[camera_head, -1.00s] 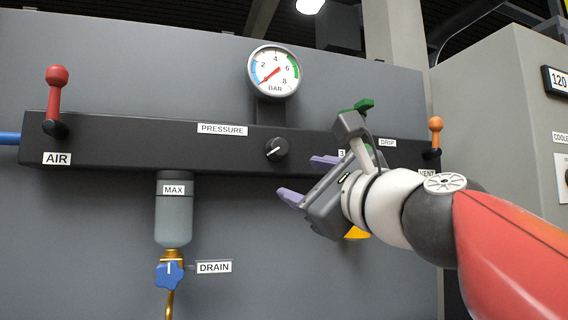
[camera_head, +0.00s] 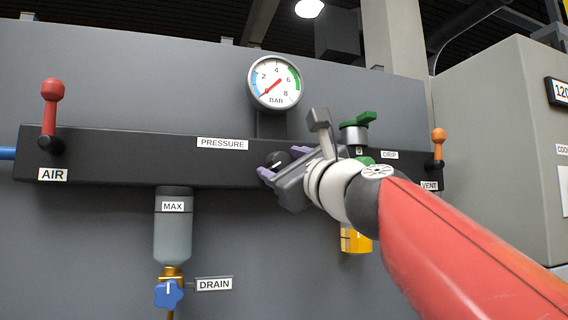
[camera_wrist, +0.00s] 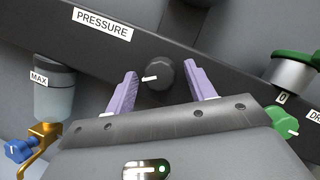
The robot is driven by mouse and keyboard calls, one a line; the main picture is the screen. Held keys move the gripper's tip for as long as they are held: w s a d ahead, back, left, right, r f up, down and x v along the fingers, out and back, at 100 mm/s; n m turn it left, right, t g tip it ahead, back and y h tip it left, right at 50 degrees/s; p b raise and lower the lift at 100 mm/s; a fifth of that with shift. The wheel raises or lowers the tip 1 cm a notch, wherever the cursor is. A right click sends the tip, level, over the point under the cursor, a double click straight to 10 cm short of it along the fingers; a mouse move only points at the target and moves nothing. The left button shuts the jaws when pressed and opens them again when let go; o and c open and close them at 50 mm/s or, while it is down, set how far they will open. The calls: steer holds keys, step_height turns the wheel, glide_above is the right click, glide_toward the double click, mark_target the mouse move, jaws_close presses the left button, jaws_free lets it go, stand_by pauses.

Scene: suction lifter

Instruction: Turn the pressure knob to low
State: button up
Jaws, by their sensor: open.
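The pressure knob (camera_wrist: 159,75) is a round black knob with a white pointer mark on the dark bar, below and right of the PRESSURE label (camera_head: 222,144). In the wrist view its pointer is toward the left. In the head view the knob (camera_head: 277,160) is partly covered by my gripper (camera_head: 268,167). My gripper is open, with its two purple fingers (camera_wrist: 157,90) on either side of the knob in the wrist view and gaps between. I cannot tell how far the fingertips reach along the knob. The gauge (camera_head: 275,82) above has its red needle toward the lower left.
The red AIR lever (camera_head: 50,105) stands at the left and the orange VENT lever (camera_head: 438,145) at the right. A green-topped drip unit (camera_head: 357,130) is just right of my gripper. A MAX bowl (camera_head: 173,230) with a blue drain knob (camera_head: 169,294) hangs lower left.

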steer(key=c, duration=0.9)
steer(key=shift+n, duration=0.4)
steer(key=n+g+y+p, duration=0.1)
steer(key=n+g, duration=0.1)
steer(key=n, duration=0.2)
steer(key=shift+d+r+n, duration=0.1)
steer(key=shift+r+n, duration=0.05)
steer(key=shift+n, duration=0.15)
steer(key=n+g+p, duration=0.1)
steer(key=n, duration=0.3)
steer(key=shift+r+g, duration=0.1)
steer(key=shift+g, duration=0.3)
steer(key=n+g, duration=0.1)
steer(key=n, duration=0.2)
steer(key=n+g+h, duration=0.1)
steer(key=n, duration=0.2)
steer(key=shift+w+r, duration=0.1)
steer(key=n+h, duration=0.1)
steer(key=n, duration=0.1)
steer(key=n+h, duration=0.1)
steer(key=n, duration=0.1)
steer(key=shift+r+n+g+h, duration=0.15)
steer(key=shift+n+g+h, duration=0.15)
steer(key=shift+g, duration=0.1)
